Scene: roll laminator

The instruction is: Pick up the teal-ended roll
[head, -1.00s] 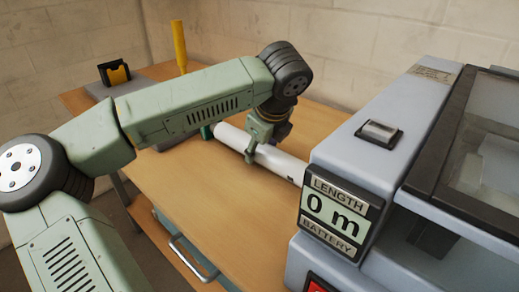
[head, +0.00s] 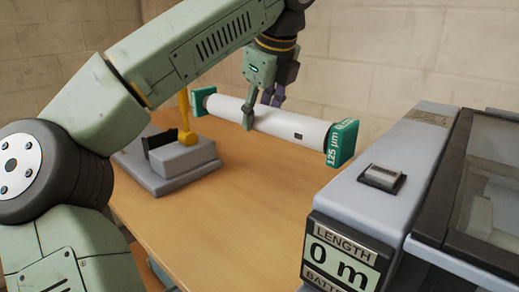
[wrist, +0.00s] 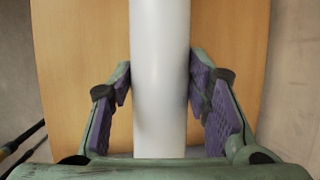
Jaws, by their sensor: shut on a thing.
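The teal-ended roll (head: 283,124) is a white cylinder with square teal end caps. The right cap (head: 341,143) reads "125 µm". My gripper (head: 260,120) is shut around the roll's middle and holds it in the air above the table, nearly level and slightly lower at its right end. In the wrist view the white roll (wrist: 160,75) runs between the purple pads of my gripper (wrist: 162,100); its ends are out of that view.
The wooden table (head: 190,222) below is mostly clear. A grey device with a yellow lever (head: 180,158) stands at the table's left. The grey laminator (head: 375,205), its display reading "0 m", stands at the right, close to the roll's right cap.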

